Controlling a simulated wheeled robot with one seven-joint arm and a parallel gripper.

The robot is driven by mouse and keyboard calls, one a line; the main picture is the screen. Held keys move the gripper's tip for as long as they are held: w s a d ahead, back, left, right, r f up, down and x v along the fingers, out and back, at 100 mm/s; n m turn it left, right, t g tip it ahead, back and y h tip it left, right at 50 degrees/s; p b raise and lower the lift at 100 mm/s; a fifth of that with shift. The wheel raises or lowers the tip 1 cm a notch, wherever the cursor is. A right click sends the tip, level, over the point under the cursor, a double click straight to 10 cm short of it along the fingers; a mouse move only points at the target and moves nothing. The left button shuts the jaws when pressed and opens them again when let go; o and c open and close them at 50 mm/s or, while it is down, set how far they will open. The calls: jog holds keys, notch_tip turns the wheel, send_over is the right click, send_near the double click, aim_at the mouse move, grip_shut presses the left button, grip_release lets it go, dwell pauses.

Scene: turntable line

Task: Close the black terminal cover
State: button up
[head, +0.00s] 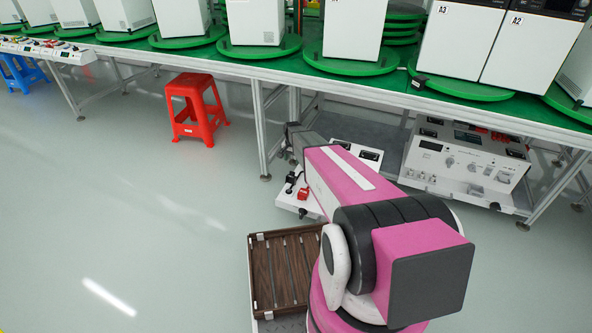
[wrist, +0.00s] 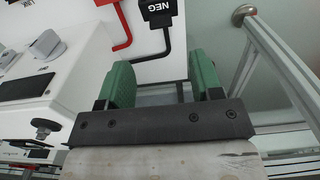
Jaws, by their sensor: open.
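The black terminal cover (wrist: 160,10), marked NEG, shows at the top of the wrist view. A black bent bar runs from it down and left towards the white housing. It also shows small in the head view (head: 290,181), on the white unit under the bench. My gripper (wrist: 162,80) is open, its two green fingers apart with nothing between them. In the picture, the cover lies above the gap between the fingers; no contact shows. The exact angle of the cover is hard to tell. In the head view my gripper's fingers are not clear.
A red terminal cover (wrist: 115,18) is left of the black one. A metal bench post (wrist: 278,52) stands close at right. A large white power unit (head: 465,160) is on the lower shelf. A red stool (head: 196,105) and a brown slatted crate (head: 262,285) are nearby.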

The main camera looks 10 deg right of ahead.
notch_tip(320, 180, down, 9)
jog(key=shift+a+r, duration=0.1)
dwell(0.4)
jog(key=shift+s, duration=0.1)
grip_shut()
